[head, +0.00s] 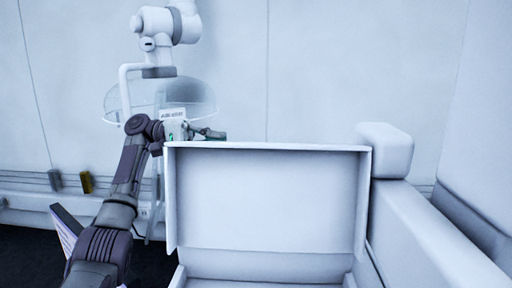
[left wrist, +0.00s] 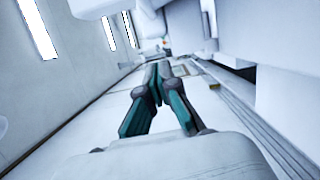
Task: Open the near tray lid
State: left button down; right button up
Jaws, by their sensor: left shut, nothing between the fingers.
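The near tray lid (head: 268,195) stands upright in the middle of the head view, its inner face and side flanges turned toward me. Below it, part of the white tray (head: 270,264) shows at the bottom edge of the picture. My left arm comes in from the left, and my left gripper (head: 214,134) is just above and behind the lid's upper left edge. I cannot tell whether it touches the lid. In the left wrist view the green and black fingers of the left gripper (left wrist: 159,72) meet at their tips with nothing between them. My right gripper is not in view.
A white jointed arm-like device (head: 165,30) and a clear dome (head: 190,98) stand behind my left arm. A white block-like housing (head: 430,220) runs along the tray's right side.

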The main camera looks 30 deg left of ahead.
aim_at(254, 144)
pick_arm(q)
jog(key=s+d+p, duration=0.1)
jog(key=d+p, duration=0.5)
jog(key=d, duration=0.5)
jog(key=shift+s+d+r, duration=0.2)
jog(key=shift+s+d, duration=0.05)
jog(key=shift+s, duration=0.1)
jog(key=shift+w, duration=0.1)
jog(key=s+m+b, duration=0.1)
jog(key=s+d+r+m+b, duration=0.1)
jog(key=s+m+y+b, duration=0.1)
jog(key=m, duration=0.1)
jog(key=shift+d+r, duration=0.2)
jog(key=shift+r, duration=0.05)
jog(key=shift+s+d+r+m, duration=0.15)
jog(key=shift+s+r+m, duration=0.1)
jog(key=shift+r+m, duration=0.05)
